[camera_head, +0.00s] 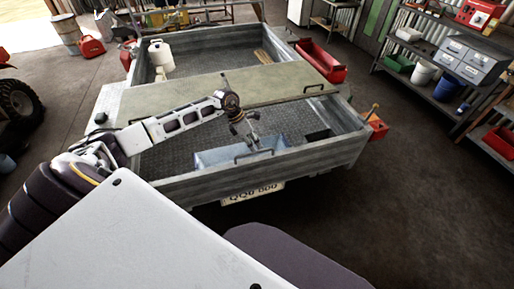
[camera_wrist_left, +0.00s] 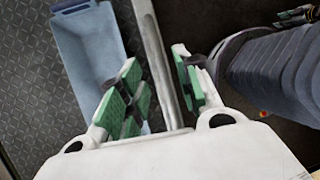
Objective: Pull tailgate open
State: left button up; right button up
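The trailer's grey metal tailgate (camera_head: 300,164) stands upright across the trailer's near end, with a number plate (camera_head: 252,192) below it. My left gripper (camera_head: 246,140) reaches over the trailer bed and points down near the middle of the tailgate's top edge. In the left wrist view the gripper (camera_wrist_left: 160,92) is open. The tailgate's top rail (camera_wrist_left: 158,55) runs between its green-padded fingers, with visible gaps on both sides. A dark handle (camera_head: 253,154) shows close to the gripper; I cannot tell what it is fixed to.
A blue bin (camera_head: 212,156) lies in the trailer bed just inside the tailgate; it also shows in the left wrist view (camera_wrist_left: 88,50). A board (camera_head: 215,88) spans the trailer. Shelves (camera_head: 440,85) stand at right. The floor (camera_head: 400,210) at right front is clear.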

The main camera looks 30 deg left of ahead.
pick_arm(q)
jog(key=x, duration=0.2)
jog(key=shift+w+d+f, duration=0.1)
jog(key=shift+d+f, duration=0.05)
jog(key=shift+f, duration=0.05)
jog(key=shift+d+f, duration=0.1)
jog(key=shift+f, duration=0.25)
pick_arm(e)
jog(key=shift+s+a, duration=0.1)
jog(key=shift+a, duration=0.7)
jog(key=shift+d, duration=0.1)
pick_arm(q)
grip_shut()
pick_arm(e)
jog(key=shift+d, duration=0.45)
